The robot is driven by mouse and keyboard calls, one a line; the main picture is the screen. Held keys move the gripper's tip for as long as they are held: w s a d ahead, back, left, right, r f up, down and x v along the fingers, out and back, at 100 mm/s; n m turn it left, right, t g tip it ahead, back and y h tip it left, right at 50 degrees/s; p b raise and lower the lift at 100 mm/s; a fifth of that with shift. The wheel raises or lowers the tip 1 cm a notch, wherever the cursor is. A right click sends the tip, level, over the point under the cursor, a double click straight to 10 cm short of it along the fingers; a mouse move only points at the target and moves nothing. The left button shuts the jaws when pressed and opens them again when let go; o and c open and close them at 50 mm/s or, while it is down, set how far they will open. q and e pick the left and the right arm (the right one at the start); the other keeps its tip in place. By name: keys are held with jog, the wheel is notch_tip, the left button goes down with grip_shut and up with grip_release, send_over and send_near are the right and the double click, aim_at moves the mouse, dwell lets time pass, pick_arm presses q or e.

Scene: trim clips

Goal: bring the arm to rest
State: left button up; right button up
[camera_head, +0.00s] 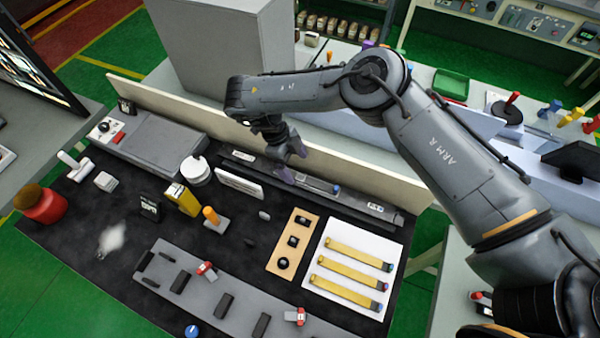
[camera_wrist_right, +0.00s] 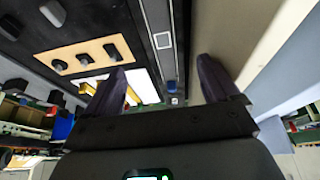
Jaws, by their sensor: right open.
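My right arm (camera_head: 465,160) reaches in from the right side of the head view, over the back of the bench. My right gripper (camera_head: 293,164) points down above the long grey rail (camera_head: 315,190) at the bench's back edge. Its two dark fingers stand apart with nothing between them. In the right wrist view the same open gripper (camera_wrist_right: 158,82) shows a clear gap, with the rail and a small blue piece (camera_wrist_right: 171,86) beyond it. Whether the fingertips touch the rail cannot be told. My left gripper is not in view.
A beige back panel (camera_head: 345,168) runs close behind the gripper. On the dark bench mat lie a tan board (camera_head: 281,260) with black parts, a white sheet (camera_head: 372,240) with several yellow strips, a grey strip (camera_head: 205,292) with red clips, and a yellow box (camera_head: 181,200).

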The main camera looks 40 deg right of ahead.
jog(key=shift+v, duration=1.4)
jog(key=shift+d, duration=0.15)
